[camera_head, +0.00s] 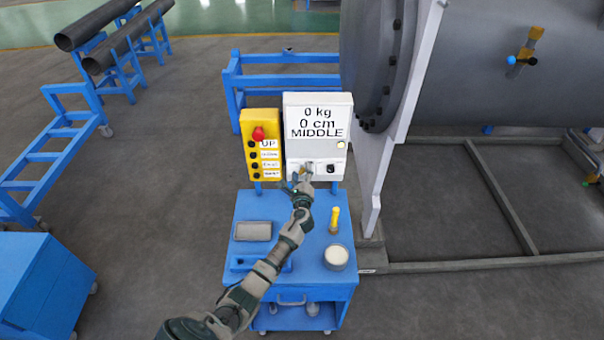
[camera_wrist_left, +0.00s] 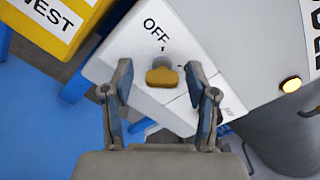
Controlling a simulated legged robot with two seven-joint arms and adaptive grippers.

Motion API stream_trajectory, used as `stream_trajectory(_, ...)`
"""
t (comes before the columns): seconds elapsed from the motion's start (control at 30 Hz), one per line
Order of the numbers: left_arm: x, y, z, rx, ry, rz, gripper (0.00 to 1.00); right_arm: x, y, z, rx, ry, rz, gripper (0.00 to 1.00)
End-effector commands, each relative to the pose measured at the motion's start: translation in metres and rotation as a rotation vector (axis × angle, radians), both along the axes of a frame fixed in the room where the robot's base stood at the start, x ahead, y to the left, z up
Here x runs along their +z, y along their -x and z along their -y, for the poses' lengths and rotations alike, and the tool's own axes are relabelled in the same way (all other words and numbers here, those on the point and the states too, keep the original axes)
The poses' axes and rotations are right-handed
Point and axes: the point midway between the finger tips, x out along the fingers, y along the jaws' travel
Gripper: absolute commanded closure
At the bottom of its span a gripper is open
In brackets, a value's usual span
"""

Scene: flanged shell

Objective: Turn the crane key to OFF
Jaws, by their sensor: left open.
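The crane key (camera_wrist_left: 162,76) is a small yellow-brown tab on a grey round base, on the sloped front of a white control box (camera_wrist_left: 115,62). The word OFF stands beside it in the left wrist view. My left gripper (camera_wrist_left: 160,85) is open, with one finger on each side of the key in that view. I see gaps on both sides; whether the tips reach the key's depth I cannot tell. In the head view my left gripper (camera_head: 300,182) is at the lower front of the control box (camera_head: 316,98) and largely hides the key. I do not make out my right gripper.
A yellow button box (camera_head: 262,158) with a red knob stands left of the control box. A black switch (camera_head: 331,169) is right of my gripper. Below is a blue cart (camera_head: 247,207) with a round container (camera_head: 336,257). A large grey shell (camera_head: 470,75) stands to the right.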

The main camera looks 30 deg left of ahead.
Motion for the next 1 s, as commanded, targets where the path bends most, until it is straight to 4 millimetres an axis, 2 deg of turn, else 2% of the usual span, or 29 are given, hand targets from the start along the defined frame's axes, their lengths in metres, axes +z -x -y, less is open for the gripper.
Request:
stream_trajectory(0.1, 0.0, 0.0, 0.0, 0.0, 0.0, 0.0, 0.42, 0.0, 0.0, 0.0, 0.0, 0.0, 0.0, 1.0)
stream_trajectory(0.13, 0.0, 0.0, 0.0, 0.0, 0.0, 0.0, 0.47, 0.0, 0.0, 0.0, 0.0, 0.0, 0.0, 1.0)
stream_trajectory(0.3, 0.0, 0.0, 0.0, 0.0, 0.0, 0.0, 0.89, 0.0, 0.0, 0.0, 0.0, 0.0, 0.001, 1.0)
stream_trajectory(0.33, 0.0, 0.0, 0.0, 0.0, 0.0, 0.0, 0.97, 0.0, 0.0, 0.0, 0.0, 0.0, 0.001, 1.0)
stream_trajectory(0.37, 0.0, 0.0, 0.0, 0.0, 0.0, 0.0, 1.0, 0.0, 0.0, 0.0, 0.0, 0.0, 0.001, 1.0)
stream_trajectory(0.67, -0.002, 0.0, 0.0, 0.001, 0.023, 0.012, 1.0, -0.003, -0.001, 0.0, 0.0, 0.0, 0.001, 1.0)
stream_trajectory(1.0, -0.005, 0.001, 0.0, 0.002, 0.194, 0.118, 1.0, -0.023, 0.0, -0.003, -0.001, -0.003, 0.0, 1.0)
